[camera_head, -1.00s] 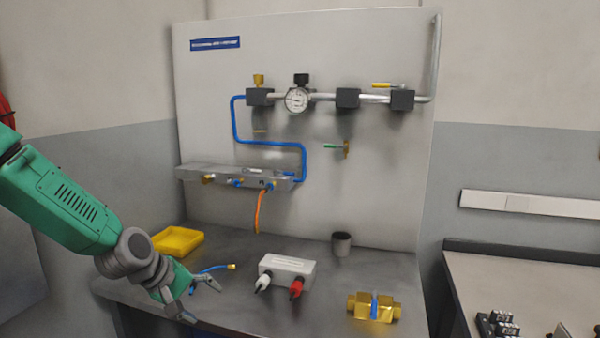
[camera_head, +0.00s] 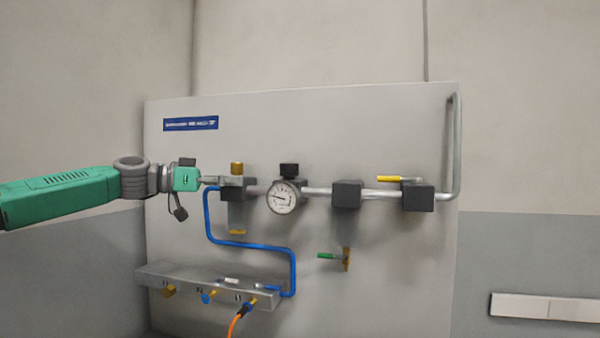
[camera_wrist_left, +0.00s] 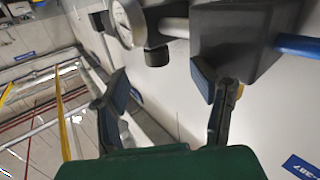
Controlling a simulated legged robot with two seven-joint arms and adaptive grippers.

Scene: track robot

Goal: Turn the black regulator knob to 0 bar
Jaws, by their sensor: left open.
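The black regulator knob (camera_head: 289,170) sits on top of the pipe, just above the round white pressure gauge (camera_head: 283,197). In the left wrist view the knob (camera_wrist_left: 156,55) is dark and lies beyond the fingers, beside the gauge (camera_wrist_left: 126,22). My left gripper (camera_head: 205,192) is at the panel's left, left of the knob and near the dark block with the brass cap (camera_head: 237,168). In the left wrist view the gripper's fingers (camera_wrist_left: 160,84) are apart with nothing between them. The gauge needle's reading is too small to tell. My right gripper is not in view.
A dark block (camera_wrist_left: 235,38) stands close to one finger in the left wrist view. The blue hose (camera_head: 250,245) runs below the pipe to the manifold (camera_head: 215,290). A yellow-handled valve (camera_head: 400,180) is on the right, and a green-handled one (camera_head: 328,256) is lower.

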